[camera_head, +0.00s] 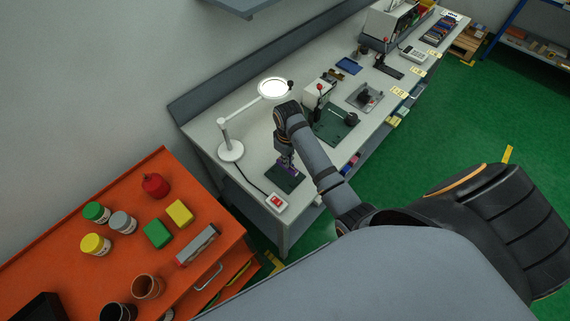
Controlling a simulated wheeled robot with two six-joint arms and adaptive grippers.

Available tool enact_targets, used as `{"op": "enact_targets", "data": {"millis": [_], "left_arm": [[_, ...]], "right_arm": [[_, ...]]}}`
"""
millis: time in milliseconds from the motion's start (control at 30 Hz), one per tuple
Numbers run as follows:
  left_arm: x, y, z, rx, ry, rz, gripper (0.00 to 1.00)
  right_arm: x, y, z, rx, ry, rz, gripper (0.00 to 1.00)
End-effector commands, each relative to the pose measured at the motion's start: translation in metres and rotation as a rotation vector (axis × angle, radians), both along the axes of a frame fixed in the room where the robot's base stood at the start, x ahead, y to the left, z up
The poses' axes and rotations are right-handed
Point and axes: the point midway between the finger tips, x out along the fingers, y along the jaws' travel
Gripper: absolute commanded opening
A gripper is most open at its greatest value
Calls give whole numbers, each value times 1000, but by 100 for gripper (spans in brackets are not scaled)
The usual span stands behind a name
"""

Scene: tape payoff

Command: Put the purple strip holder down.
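My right arm reaches over the grey workbench (262,186). My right gripper (286,163) points down near the front end of the bench, beside the lamp. The purple strip holder (290,170) shows as a small purple piece between and beside its fingertips, so the gripper appears shut on it. The holder is just above or touching a dark green mat (287,184); I cannot tell which. The gripper hides part of the holder. My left gripper is not in view.
A white ring lamp (231,150) stands left of my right gripper. A white box with a red switch (277,202) lies near the bench's front edge. A green base plate (336,126) with a device is farther back. An orange cart (60,261) holds jars and blocks.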

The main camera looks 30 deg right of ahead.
Motion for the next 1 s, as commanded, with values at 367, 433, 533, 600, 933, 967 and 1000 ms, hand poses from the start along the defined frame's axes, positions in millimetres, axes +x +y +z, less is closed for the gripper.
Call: {"op": "enact_targets", "data": {"millis": [367,433,533,600,933,967,1000], "left_arm": [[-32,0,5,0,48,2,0],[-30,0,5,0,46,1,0],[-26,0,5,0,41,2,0],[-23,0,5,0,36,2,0],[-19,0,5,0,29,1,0],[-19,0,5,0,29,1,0],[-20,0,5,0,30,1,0]], "right_arm": [[1,9,-36,-1,2,0,0],[2,9,-41,-1,0,0,0],[2,9,-42,-2,-2,0,0],[2,9,-42,-1,-1,0,0],[2,9,-44,-1,0,0,27],[2,9,-44,-1,0,0,28],[2,9,-44,-1,0,0,28]]}}
